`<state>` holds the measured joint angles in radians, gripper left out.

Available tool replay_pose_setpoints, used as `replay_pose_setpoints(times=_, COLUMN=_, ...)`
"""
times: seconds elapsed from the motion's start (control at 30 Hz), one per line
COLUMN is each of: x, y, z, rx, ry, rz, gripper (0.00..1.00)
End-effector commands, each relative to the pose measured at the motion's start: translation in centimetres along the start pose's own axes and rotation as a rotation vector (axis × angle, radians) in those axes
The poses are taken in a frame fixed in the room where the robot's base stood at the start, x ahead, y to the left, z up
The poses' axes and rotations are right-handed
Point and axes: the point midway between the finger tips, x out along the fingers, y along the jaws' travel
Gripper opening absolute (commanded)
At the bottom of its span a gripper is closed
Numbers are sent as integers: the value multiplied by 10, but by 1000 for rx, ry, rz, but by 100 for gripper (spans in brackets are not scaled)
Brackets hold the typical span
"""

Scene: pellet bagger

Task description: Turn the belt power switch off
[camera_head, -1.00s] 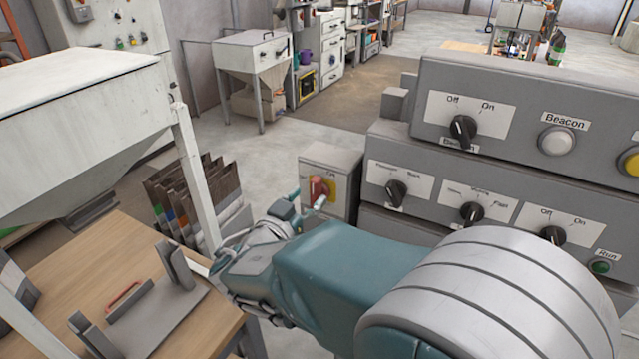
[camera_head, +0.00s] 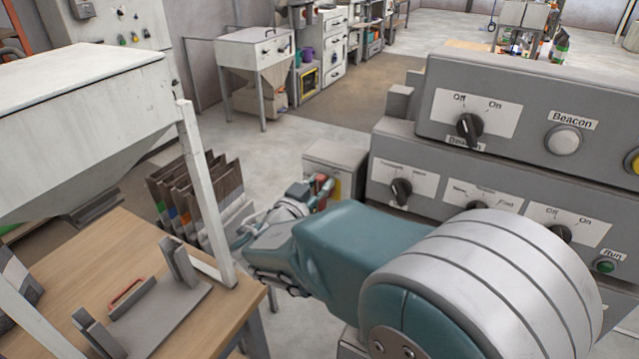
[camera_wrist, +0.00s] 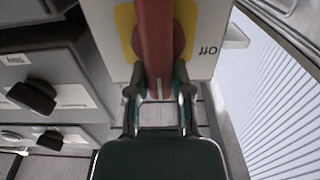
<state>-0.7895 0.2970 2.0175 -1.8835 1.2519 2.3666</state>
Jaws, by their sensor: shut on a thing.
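The belt power switch has a red handle (camera_wrist: 153,40) on a round red hub over a yellow plate (camera_wrist: 124,22). In the head view, the red handle (camera_head: 325,186) shows on the grey switch box (camera_head: 342,156), partly hidden by my gripper (camera_head: 314,193). In the wrist view, my gripper (camera_wrist: 157,84) is shut on the handle's end, one finger on each side. The handle runs straight up the picture from the fingers. An "Off" label (camera_wrist: 209,50), upside down, is to its right. Any "On" label is not visible.
A grey control panel (camera_head: 400,165) with several black knobs stands close to the right of the switch box. A wooden table (camera_head: 85,250) with a metal fixture and a white hopper (camera_head: 95,110) are at left.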

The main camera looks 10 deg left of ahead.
Motion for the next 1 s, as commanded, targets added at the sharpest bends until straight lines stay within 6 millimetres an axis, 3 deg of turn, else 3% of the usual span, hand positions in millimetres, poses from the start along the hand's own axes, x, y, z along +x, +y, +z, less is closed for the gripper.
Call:
replay_pose_setpoints(times=0.37, x=-1, y=-5, z=4, rx=-113, ry=-7, rz=-7, gripper=0)
replay_pose_setpoints(times=1.0, x=-1, y=-18, z=11, rx=-691, ry=-8, rz=-10, gripper=0)
